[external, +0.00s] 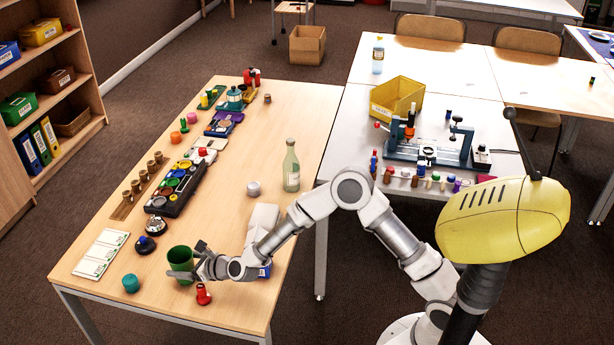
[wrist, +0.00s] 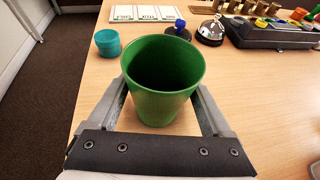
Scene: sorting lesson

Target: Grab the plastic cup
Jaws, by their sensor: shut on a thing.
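A green plastic cup (external: 181,259) stands upright near the front end of the wooden table (external: 225,220) in the external view. In the wrist view the green cup (wrist: 162,84) fills the middle, with its open rim towards me and its inside looking empty. My gripper (external: 188,268) reaches it from the right. In the wrist view my gripper's (wrist: 162,112) fingers lie along both sides of the cup, shut on it. I cannot tell whether the cup's bottom touches the table.
A teal cup (external: 131,283) stands to the left, and a small red object (external: 203,294) sits just beside my gripper. White cards (external: 101,253), a bell (external: 156,225) and a dark stamp-like object (external: 145,245) lie behind. A glass bottle (external: 291,168) stands farther back. The table's front edge is close.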

